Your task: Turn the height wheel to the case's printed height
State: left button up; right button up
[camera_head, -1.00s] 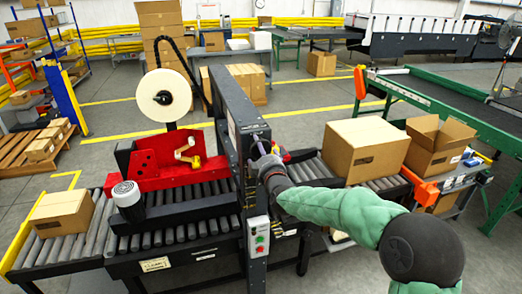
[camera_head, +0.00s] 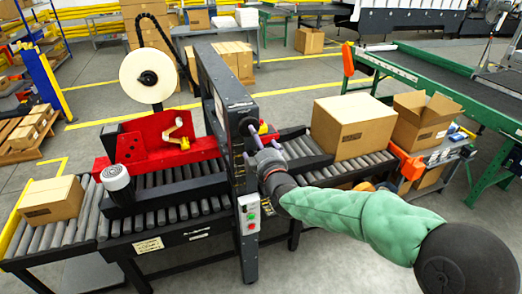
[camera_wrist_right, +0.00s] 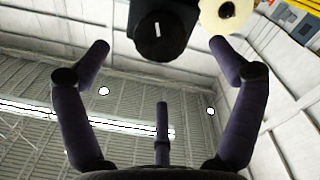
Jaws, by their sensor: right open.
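The height wheel (camera_wrist_right: 158,38) is a round black knob with a white mark on its face, ahead of my right gripper in the right wrist view. In the head view a dark round part (camera_head: 247,126) on the machine's black upright looks like the same wheel, partly hidden by my gripper. My right gripper (camera_head: 258,148) is open beside the upright. My left gripper is out of view.
The black upright (camera_head: 225,100) rises beside my right gripper, with a red and green button box (camera_head: 249,214) below. A red assembly (camera_head: 150,145) and tape roll (camera_head: 147,76) stand left of it. An open carton (camera_head: 424,120) is beside the case; a smaller box (camera_head: 52,200) is far left.

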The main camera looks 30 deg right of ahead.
aim_at(248, 125)
jog(key=shift+v, duration=1.65)
jog(key=shift+w+d+r+m+p, duration=0.1)
jog(key=shift+w+d+m+p, duration=0.5)
jog(key=shift+w+m, duration=1.9)
jog(key=shift+w+d+r+m+p, duration=0.15)
jog(key=shift+w+d+m+p, duration=0.4)
jog(key=shift+w+m, duration=1.9)
jog(key=shift+w+d+r+m+p, duration=0.1)
jog(key=shift+w+d+m+p, duration=0.75)
jog(key=shift+m, duration=3)
jog(key=shift+w+a, duration=0.2)
jog(key=shift+a, duration=0.15)
jog(key=shift+c, duration=0.3)
jog(key=shift+r, duration=0.15)
jog(key=c, duration=1.1)
